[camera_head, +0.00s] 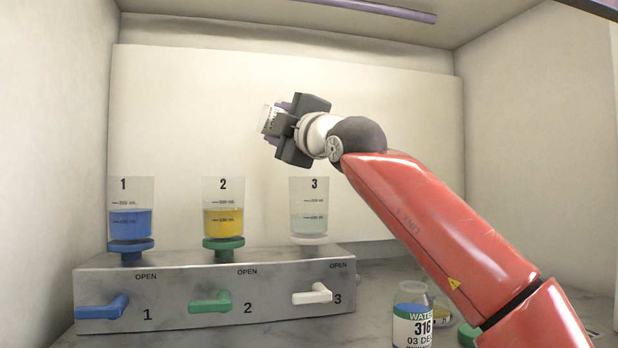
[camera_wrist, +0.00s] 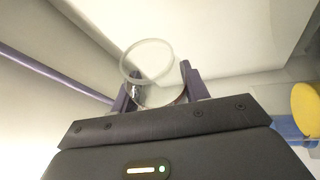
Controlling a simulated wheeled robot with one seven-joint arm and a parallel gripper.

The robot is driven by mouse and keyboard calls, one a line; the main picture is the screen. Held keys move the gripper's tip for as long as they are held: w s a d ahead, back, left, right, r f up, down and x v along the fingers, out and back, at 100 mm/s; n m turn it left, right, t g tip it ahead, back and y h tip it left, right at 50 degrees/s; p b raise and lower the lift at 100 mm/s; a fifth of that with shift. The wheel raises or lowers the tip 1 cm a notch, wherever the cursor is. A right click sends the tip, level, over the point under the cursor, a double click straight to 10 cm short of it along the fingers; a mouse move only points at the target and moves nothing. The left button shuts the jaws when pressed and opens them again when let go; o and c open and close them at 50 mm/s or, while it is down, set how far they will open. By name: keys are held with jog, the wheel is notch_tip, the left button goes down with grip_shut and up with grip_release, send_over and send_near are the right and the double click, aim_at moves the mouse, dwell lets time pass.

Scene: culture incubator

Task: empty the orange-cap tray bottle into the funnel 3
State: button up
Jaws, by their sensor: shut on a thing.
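My gripper (camera_head: 286,130) is raised above the funnels, up and slightly left of funnel 3, and is shut on a clear bottle (camera_head: 268,119). The bottle is tilted, and part of a pale label shows in the head view. In the wrist view the bottle (camera_wrist: 147,62) is clear and round-rimmed, between the purple fingers (camera_wrist: 155,90). No orange cap shows on it; how much liquid it holds cannot be told. Funnel 3 (camera_head: 309,205) is a clear cup on a white base, with pale liquid in it.
Funnel 1 (camera_head: 130,222) holds blue liquid and funnel 2 (camera_head: 223,222) yellow. All stand on a grey manifold (camera_head: 190,270) with blue, green and white (camera_head: 312,294) valve handles.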

dwell(0.3)
jog(key=shift+n+g+p, duration=0.3)
jog(key=shift+n+p, duration=0.3)
jog(key=shift+p, duration=0.1)
jog(key=shift+a+f+n+g+p, duration=0.25)
jog(key=shift+n+g+p, duration=0.15)
jog(key=shift+n+p, duration=0.55)
jog(key=shift+a+f+n+g, duration=0.15)
jog(key=shift+f+n+g, duration=0.15)
jog(key=shift+f+n, duration=0.3)
